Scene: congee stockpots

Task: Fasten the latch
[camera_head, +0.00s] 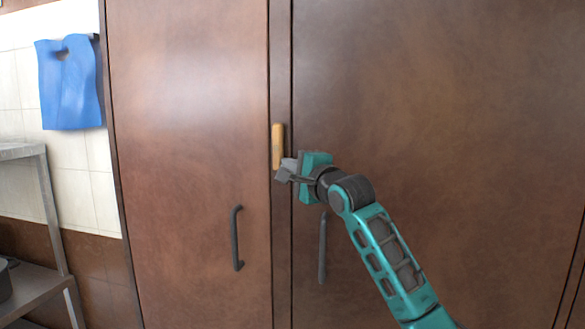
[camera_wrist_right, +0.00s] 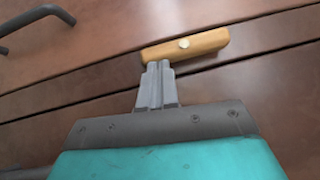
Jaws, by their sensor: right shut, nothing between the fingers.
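The latch (camera_head: 278,143) is a small light wooden bar on the narrow strip between two brown cabinet doors. It stands upright, in line with the strip. In the right wrist view the latch (camera_wrist_right: 205,43) shows a pale round pivot near its middle and lies roughly along the door seams. My right gripper (camera_head: 283,172) is at the latch's lower end, shut and empty. In the wrist view its fingertips (camera_wrist_right: 158,66) are together beside one end of the latch; I cannot tell whether they touch it. My left gripper is not in view.
The left door (camera_head: 190,120) and right door (camera_head: 440,120) look closed, each with a dark handle; my right arm passes in front of the right door.

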